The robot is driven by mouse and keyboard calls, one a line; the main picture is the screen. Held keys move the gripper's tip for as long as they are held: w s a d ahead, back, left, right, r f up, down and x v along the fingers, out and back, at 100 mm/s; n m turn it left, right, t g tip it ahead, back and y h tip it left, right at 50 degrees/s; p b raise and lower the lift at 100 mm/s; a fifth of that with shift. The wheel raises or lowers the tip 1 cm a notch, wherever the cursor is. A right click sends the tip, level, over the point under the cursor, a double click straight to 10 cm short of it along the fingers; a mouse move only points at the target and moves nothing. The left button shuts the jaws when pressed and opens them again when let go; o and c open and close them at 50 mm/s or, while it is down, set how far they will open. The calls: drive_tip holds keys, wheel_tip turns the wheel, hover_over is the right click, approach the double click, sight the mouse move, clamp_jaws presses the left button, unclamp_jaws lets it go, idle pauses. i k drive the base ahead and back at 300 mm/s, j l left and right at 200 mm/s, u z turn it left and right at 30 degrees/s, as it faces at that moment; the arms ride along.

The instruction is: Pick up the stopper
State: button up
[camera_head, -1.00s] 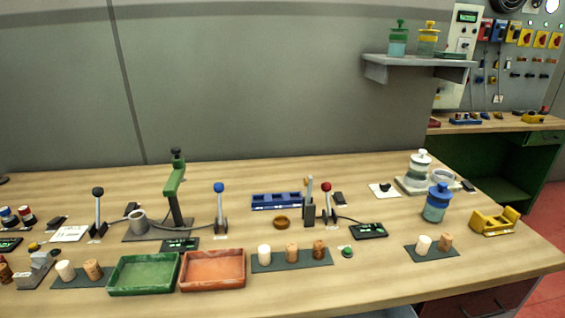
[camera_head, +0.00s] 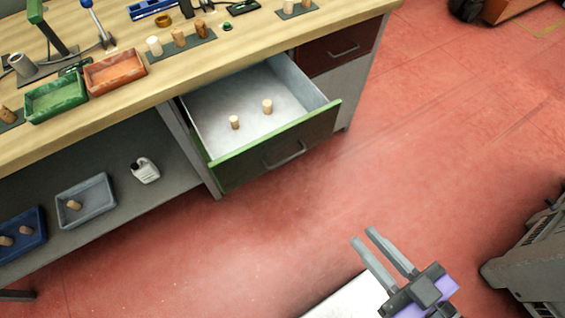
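Several cork stoppers show. Two light ones stand in the open drawer (camera_head: 300,83): a left stopper (camera_head: 235,122) and a right stopper (camera_head: 267,106). On the table, a pale stopper (camera_head: 154,46), a tan stopper (camera_head: 178,37) and a darker stopper (camera_head: 203,28) stand on a dark mat. One stopper (camera_head: 74,204) is in the grey tray (camera_head: 98,187) on the lower shelf, and others are in the blue tray (camera_head: 22,251). The frames do not show which stopper is meant. My gripper (camera_head: 364,236) is open and empty above the floor, right of and nearer than the drawer.
The worktable (camera_head: 120,107) holds a green tray (camera_head: 55,99) and an orange tray (camera_head: 115,72). The drawer sticks out with its green-edged front (camera_head: 275,135). A white bottle (camera_head: 144,170) is on the lower shelf. Red floor (camera_head: 430,130) is clear right of the drawer.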

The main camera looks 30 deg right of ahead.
sight(267, 104)
drive_tip(key=u, duration=1.35)
drive_tip(key=z, duration=1.5)
drive_tip(key=i+j+z, duration=0.1)
drive_tip(key=i+j, duration=0.2)
drive_tip(key=i, duration=0.15)
drive_tip(key=i+j+z, duration=0.1)
drive_tip(key=i+j, duration=0.15)
drive_tip(key=i+j+z, duration=0.1)
drive_tip(key=i+j, duration=0.15)
drive_tip(key=j, duration=0.2)
drive_tip(key=i+j, duration=0.25)
drive_tip(key=j+z, duration=0.05)
drive_tip(key=j, duration=0.05)
